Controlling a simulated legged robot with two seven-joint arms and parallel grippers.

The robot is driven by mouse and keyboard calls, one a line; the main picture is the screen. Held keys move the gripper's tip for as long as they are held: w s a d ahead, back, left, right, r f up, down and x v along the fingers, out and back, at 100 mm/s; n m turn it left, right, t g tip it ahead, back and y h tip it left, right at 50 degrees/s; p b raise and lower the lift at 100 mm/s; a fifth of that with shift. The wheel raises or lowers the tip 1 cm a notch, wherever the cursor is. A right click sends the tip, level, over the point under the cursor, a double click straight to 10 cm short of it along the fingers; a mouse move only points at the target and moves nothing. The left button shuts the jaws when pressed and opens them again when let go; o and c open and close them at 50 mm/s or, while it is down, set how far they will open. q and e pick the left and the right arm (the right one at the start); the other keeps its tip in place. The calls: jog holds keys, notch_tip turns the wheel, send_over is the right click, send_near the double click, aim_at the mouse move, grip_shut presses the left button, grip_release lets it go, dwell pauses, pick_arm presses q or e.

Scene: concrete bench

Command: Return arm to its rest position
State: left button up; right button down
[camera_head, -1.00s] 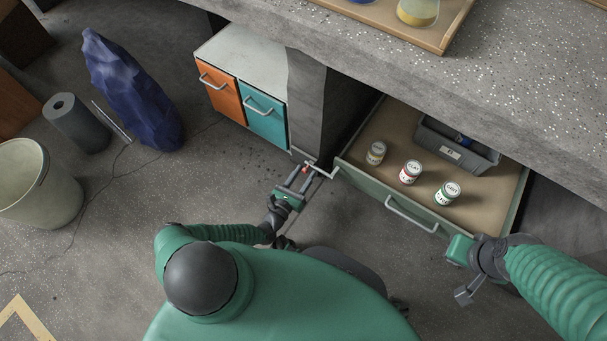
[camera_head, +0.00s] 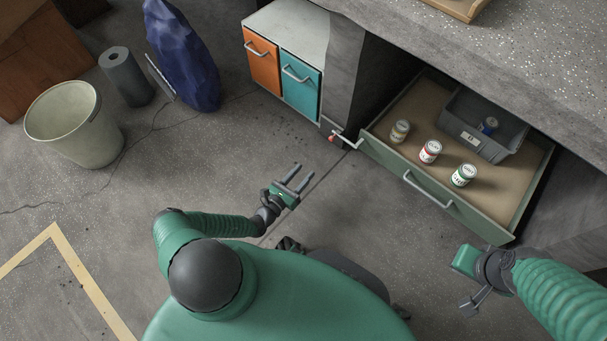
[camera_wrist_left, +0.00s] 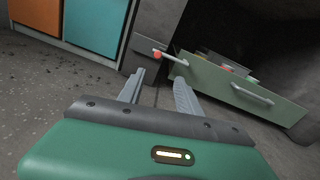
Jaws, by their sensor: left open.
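My left gripper (camera_head: 291,181) is open and empty, held over the bare floor to the left of the open drawer. Its two grey fingers also show in the left wrist view (camera_wrist_left: 158,90), apart with nothing between them. My right gripper (camera_head: 466,280) is at the lower right, in front of the drawer; its fingers are too unclear to read. The green drawer (camera_head: 440,205) is pulled out from under the bench. A bracket with a red tip (camera_head: 333,138) sticks out near the drawer's left corner, beyond the left gripper and apart from it.
The drawer holds several cans, such as the red-banded one (camera_head: 430,152), and a grey bin (camera_head: 480,140). An orange and teal cabinet (camera_head: 290,25) stands behind. A pale bucket (camera_head: 75,125) and blue wrapped object (camera_head: 182,60) stand left. The floor between is clear.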

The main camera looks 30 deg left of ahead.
pick_arm(q)
jog(key=s+d+r+m+g+h+p, duration=0.3)
jog(key=s+d+r+m+g+h, duration=0.25)
jog(key=r+m+g, duration=0.4)
jog(key=s+d+r+m+g+h+p, duration=0.3)
jog(key=s+d+r+m+g+h, duration=0.25)
jog(key=m, duration=0.65)
notch_tip(320, 180, up, 65)
jog(key=s+m+y+p, duration=0.2)
jog(key=m+y+p, duration=1)
jog(key=p, duration=3.1)
jog(key=m, duration=0.3)
jog(key=shift+s+a+y, duration=0.15)
jog(key=shift+a+y, duration=0.15)
jog(key=shift+a, duration=0.1)
